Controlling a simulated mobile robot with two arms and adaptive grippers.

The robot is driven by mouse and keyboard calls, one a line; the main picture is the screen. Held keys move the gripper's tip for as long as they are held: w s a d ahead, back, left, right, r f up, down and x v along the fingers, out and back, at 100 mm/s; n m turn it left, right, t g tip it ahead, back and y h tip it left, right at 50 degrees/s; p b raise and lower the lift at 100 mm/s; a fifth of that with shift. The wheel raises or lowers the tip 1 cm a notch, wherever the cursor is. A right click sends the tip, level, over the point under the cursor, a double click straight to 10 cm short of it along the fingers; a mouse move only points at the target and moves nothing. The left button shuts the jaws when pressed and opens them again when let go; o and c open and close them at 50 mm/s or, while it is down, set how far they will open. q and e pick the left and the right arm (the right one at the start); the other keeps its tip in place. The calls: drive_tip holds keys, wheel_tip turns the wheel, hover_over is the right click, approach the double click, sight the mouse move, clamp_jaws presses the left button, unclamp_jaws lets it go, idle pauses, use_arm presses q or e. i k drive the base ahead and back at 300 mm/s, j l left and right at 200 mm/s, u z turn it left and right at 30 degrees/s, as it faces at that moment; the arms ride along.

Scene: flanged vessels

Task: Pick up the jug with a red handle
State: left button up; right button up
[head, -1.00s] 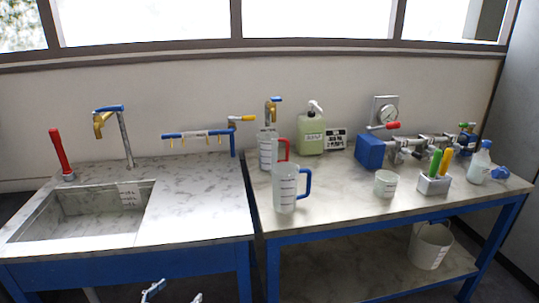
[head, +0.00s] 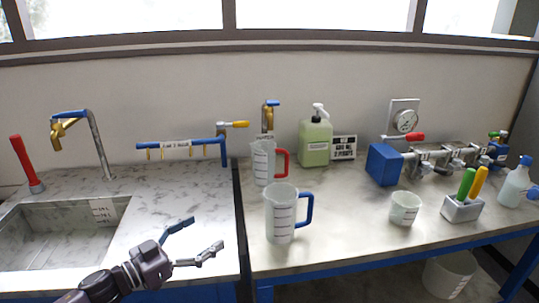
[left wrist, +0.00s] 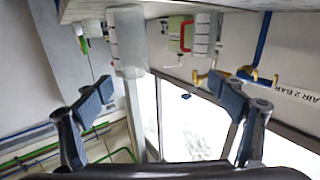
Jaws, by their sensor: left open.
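The jug with a red handle (head: 263,163) stands upright on the right-hand bench below a gold tap, its red handle on its right side. A second jug, with a blue handle (head: 281,215), stands in front of it and slightly to the right. My left gripper (head: 205,236) is open and empty, low and left of both jugs, near the sink bench's front right. In the left wrist view, which appears upside down, the red-handled jug (left wrist: 203,35) and the other jug (left wrist: 127,42) show beyond the open fingers (left wrist: 160,86). My right gripper is not seen.
A green pump bottle (head: 315,143) stands behind the jugs. A white cup (head: 404,208), a tool holder (head: 461,208) and a blue valve assembly (head: 385,165) are to the right. A blue pipe rack (head: 182,144) and the sink (head: 60,235) lie left.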

sight(264, 153)
drive_tip(key=i+l, duration=0.1)
drive_tip(key=i, duration=0.3)
drive_tip(key=i+l, duration=0.15)
drive_tip(key=i, duration=0.25)
drive_tip(key=i+l, duration=0.1)
drive_tip(key=i, duration=0.3)
